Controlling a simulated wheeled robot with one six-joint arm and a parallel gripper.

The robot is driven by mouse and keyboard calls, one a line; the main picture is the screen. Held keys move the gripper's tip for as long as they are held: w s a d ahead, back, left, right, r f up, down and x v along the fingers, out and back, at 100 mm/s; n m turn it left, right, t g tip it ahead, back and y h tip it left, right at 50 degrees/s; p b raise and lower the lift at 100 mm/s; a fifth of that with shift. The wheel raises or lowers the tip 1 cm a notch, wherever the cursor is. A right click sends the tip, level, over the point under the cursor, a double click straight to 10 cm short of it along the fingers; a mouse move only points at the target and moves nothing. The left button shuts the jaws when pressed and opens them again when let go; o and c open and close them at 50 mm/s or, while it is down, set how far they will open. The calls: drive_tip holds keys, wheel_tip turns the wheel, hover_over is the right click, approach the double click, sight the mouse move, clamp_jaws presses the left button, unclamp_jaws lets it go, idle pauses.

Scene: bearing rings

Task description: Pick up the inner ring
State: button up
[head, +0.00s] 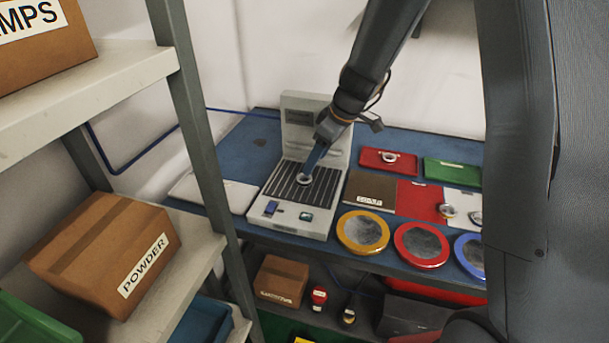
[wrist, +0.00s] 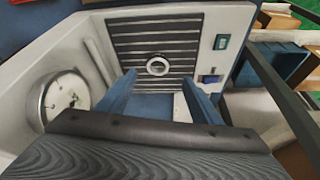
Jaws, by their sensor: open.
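A small pale metal ring (head: 304,180) lies on the dark slatted plate (head: 285,187) of a light grey bench machine (head: 317,130). It also shows in the wrist view (wrist: 157,67), flat on the slats, with its hole visible. No label says whether it is the inner ring. My gripper (head: 310,168) is over the slatted plate, close to this ring. In the wrist view its two blue fingers (wrist: 160,92) are spread apart with nothing between them, and the ring lies just beyond the tips, roughly centred.
A red tray (head: 373,166) holds another ring; a green tray (head: 455,173) is beside it. A white mat (head: 462,195) has small metal parts on it. Yellow, red and blue rimmed discs line the bench's front. A round gauge (wrist: 65,98) is on the machine. Shelving stands left.

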sight(303, 181)
drive_tip(key=shift+w+p+x, duration=0.1)
drive_tip(key=shift+p+x, duration=0.65)
drive_tip(key=shift+x, duration=1.2)
drive_tip(key=shift+w+p+x, duration=0.15)
drive_tip(key=shift+p+x, duration=0.55)
drive_tip(key=shift+x, duration=1.3)
drive_tip(key=shift+r, duration=0.1)
drive_tip(key=c, duration=1.3)
drive_tip(key=shift+r, duration=0.1)
